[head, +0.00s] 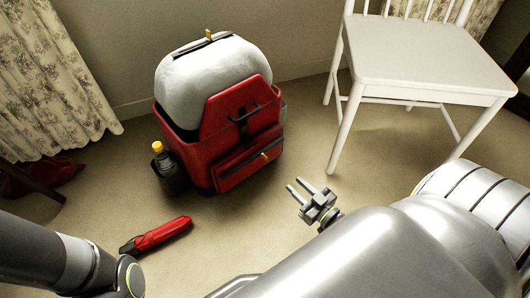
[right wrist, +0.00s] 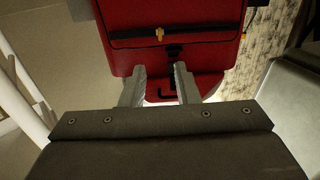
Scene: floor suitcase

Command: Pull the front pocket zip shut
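The red bag (head: 190,155) with a pale grey top stands upright on the floor. Its front pocket (head: 238,172) has a dark zip line with a small yellow zip pull (head: 264,155), right of the middle. In the right wrist view, the pull (right wrist: 159,35) sits on the dark zip line (right wrist: 205,36), left of the middle. My right gripper (head: 302,188) is open and empty, in front of the bag's right side and apart from it. Its fingers (right wrist: 160,75) point towards the bag, below the pull in that view. My left arm shows at lower left, but its gripper is out of view.
A dark bottle (head: 172,178) with a yellow cap is at the bag's left side. A red and black object (head: 157,235) lies on the floor in front. A white chair (head: 420,65) stands at right. The floor between my right gripper and the bag looks clear.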

